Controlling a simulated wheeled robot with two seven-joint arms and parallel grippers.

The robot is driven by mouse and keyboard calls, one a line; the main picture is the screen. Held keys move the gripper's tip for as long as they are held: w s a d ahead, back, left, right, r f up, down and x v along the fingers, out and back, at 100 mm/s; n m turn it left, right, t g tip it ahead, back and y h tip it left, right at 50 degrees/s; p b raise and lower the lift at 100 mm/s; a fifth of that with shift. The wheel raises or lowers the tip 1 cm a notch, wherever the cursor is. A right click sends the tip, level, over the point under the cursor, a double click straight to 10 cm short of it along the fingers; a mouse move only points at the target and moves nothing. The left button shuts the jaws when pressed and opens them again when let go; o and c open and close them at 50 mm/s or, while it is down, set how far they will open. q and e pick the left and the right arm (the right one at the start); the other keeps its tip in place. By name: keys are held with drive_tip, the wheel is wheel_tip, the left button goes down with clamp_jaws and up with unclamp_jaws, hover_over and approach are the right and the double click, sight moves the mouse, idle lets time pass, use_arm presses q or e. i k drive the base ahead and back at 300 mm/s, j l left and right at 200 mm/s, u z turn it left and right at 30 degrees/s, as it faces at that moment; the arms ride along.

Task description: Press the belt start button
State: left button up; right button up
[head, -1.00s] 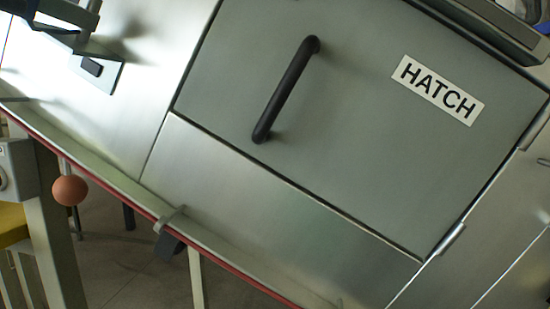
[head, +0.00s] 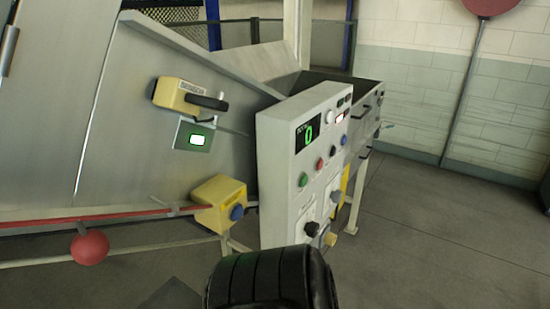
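A pale grey control panel (head: 284,210) stands tilted in the middle of the head view. It has a dark display (head: 307,133) with a green 0. Below the display are a green button (head: 303,179), a red button (head: 319,164) and a dark button (head: 333,151). A white round button (head: 329,117) is higher up. Lower down are a black knob (head: 311,229) and other controls. The labels are too small to read, so I cannot tell which button is named belt start. Neither of my grippers is in view.
A black ribbed shape (head: 262,280), unidentified, blocks the bottom centre. The floor (head: 430,250) at the right is clear.

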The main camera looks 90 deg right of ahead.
sight(304, 180)
drive_tip(key=z, duration=1.85)
